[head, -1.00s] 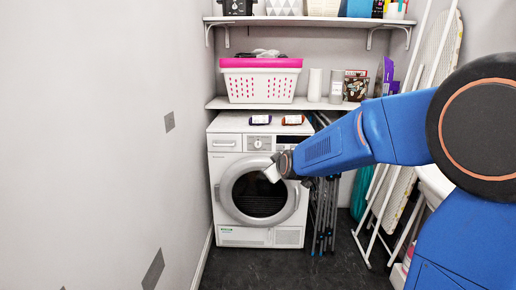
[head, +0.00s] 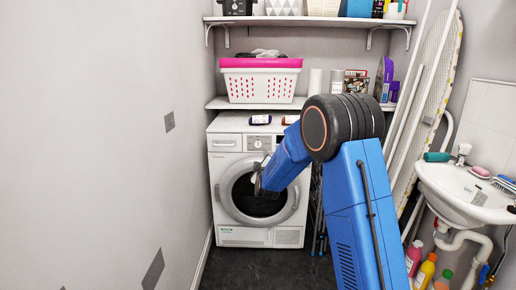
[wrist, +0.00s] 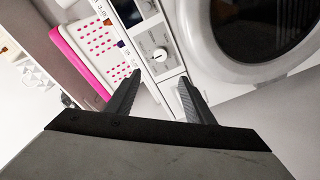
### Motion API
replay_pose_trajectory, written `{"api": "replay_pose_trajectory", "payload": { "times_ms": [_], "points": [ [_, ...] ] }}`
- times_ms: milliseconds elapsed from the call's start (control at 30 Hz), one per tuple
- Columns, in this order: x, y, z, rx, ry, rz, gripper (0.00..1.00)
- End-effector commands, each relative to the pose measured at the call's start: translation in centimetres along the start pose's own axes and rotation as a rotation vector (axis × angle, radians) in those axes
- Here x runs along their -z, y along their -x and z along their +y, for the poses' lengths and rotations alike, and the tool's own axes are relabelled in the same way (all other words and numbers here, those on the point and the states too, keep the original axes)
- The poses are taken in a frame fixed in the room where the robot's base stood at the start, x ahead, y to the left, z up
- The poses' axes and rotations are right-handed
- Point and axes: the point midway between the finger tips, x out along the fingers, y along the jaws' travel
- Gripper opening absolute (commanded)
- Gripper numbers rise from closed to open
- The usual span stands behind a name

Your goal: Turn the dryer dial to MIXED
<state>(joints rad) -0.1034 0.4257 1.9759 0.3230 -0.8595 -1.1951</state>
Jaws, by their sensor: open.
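The white dryer (head: 226,170) stands at the end of the narrow room, under a shelf. Its dial (head: 257,143) is on the upper front panel, above the round door (head: 228,205). In the wrist view the dial (wrist: 159,54) is a pale round knob on a grey square plate, just beyond the fingertips. Its setting labels are too small to read. My gripper (wrist: 159,78) is open and empty, its two dark fingers apart and pointing toward the panel. In the head view my gripper (head: 258,182) is in front of the door, below the dial. My arm hides the panel's right part.
A white and pink laundry basket (head: 260,84) sits on the shelf above the dryer. The left wall (head: 100,150) is close. A sink (head: 465,195) and a leaning ironing board (head: 430,100) are at right.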

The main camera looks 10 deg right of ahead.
Motion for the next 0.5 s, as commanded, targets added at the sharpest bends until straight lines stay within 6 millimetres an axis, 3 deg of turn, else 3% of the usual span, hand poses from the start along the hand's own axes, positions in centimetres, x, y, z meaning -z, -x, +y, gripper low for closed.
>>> {"api": "replay_pose_trajectory", "payload": {
  "times_ms": [500],
  "points": [
    [-0.1, -8.1, -0.1, 0.002, -0.001, -0.001, 0.48]
  ]
}}
